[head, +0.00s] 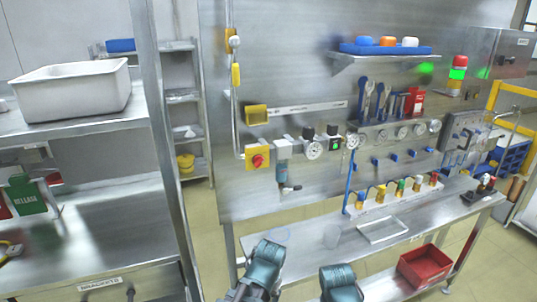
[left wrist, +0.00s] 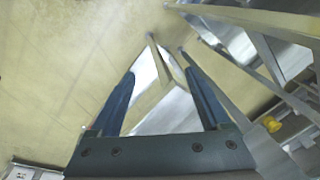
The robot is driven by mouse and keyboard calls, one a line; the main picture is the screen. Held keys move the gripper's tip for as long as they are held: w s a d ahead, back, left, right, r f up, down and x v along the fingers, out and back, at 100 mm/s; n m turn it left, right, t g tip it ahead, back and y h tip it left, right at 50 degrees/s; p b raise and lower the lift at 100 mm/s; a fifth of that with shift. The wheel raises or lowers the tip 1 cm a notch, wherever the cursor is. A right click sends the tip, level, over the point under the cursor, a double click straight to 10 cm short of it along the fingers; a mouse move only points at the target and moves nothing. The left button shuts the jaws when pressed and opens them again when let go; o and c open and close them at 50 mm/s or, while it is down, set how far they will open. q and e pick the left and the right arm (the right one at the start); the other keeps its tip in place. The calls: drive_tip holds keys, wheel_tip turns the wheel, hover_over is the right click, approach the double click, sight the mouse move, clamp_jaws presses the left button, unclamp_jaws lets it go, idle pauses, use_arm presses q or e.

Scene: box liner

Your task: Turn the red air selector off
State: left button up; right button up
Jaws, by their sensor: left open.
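A red round knob (head: 258,161) on a yellow plate is at the left of the steel wall panel; it looks like a red selector, but I cannot read its label or setting. Small valves with coloured tops (head: 400,187) stand in a row on a white rack lower right, and their markings are too small to read. My left gripper (left wrist: 159,73) is open, with nothing between its fingers, in the left wrist view, over a background of floor and metal legs. In the head view only teal parts of my arms show at the bottom edge; no jaws show there.
Gauges and blue levers line the panel. A red bin (head: 425,266) is low at right. A steel post (head: 160,110) stands at left.

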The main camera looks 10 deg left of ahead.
use_arm(q)
drive_tip(key=w+a+r+m+t+y+p, duration=0.1)
drive_tip(key=w+a+r+y+p, duration=0.1)
drive_tip(key=w+a+r+p, duration=0.25)
drive_tip(key=m+t+y, duration=0.6)
drive_tip(key=m+t, duration=0.7)
drive_tip(key=m, duration=0.4)
approach(260, 164)
drive_tip(key=b+x, duration=0.1)
drive_tip(key=x, duration=0.7)
drive_tip(key=shift+w+a, duration=0.15)
drive_tip(key=shift+w, duration=0.1)
use_arm(e)
wheel_tip(260, 164, up, 5)
drive_tip(key=shift+r, duration=0.15)
use_arm(q)
clamp_jaws()
